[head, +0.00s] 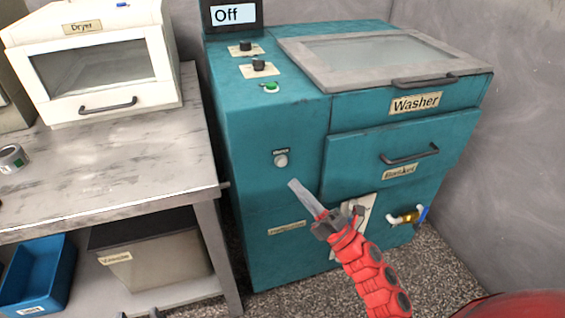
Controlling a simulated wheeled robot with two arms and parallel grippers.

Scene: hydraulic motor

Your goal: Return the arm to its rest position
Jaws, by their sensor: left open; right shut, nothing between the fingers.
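My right gripper (293,184) is on a red arm that reaches in from the lower right. Its pale fingers are shut and empty, pointing up and left in front of the teal washer (290,240). The fingertips appear just below a round white button (281,161) on the washer's front; whether they touch the panel cannot be told. My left gripper (138,314) shows only as two dark fingertips at the bottom edge, apart, with nothing visible between them. The rest of the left arm is out of view.
A workbench (150,185) at left holds a white dryer (105,75) and a tape-like roll (12,158). Below are a blue bin (40,272) and a grey box (160,255).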

